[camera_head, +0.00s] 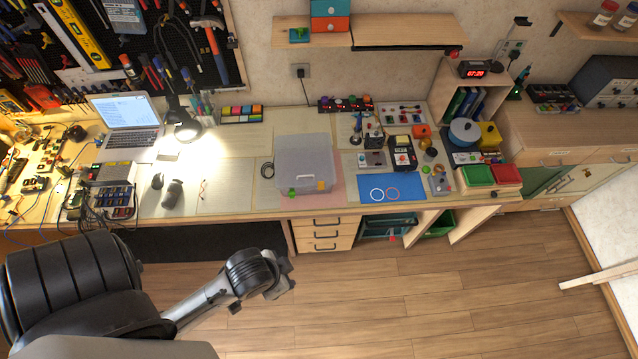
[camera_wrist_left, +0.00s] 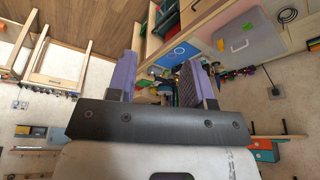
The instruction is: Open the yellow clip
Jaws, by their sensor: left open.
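The yellow clip (camera_head: 321,185) is on the front side of a clear lidded box (camera_head: 303,158), towards its right end. A green clip (camera_head: 292,192) is on the same side, further left. The box stands near the front edge of the workbench. In the left wrist view the box (camera_wrist_left: 262,38) is at the upper right, with the small yellow clip (camera_wrist_left: 238,46) on its near side. My left gripper (camera_head: 285,272) is over the floor in front of the bench, well apart from the box. Its two fingers are apart, with nothing between them in the left wrist view (camera_wrist_left: 159,62). My right gripper is not seen.
A lit lamp (camera_head: 186,127) and a laptop (camera_head: 126,120) stand to the left. A wall shelf (camera_head: 372,33) hangs above. The floor (camera_head: 430,295) before the bench is clear.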

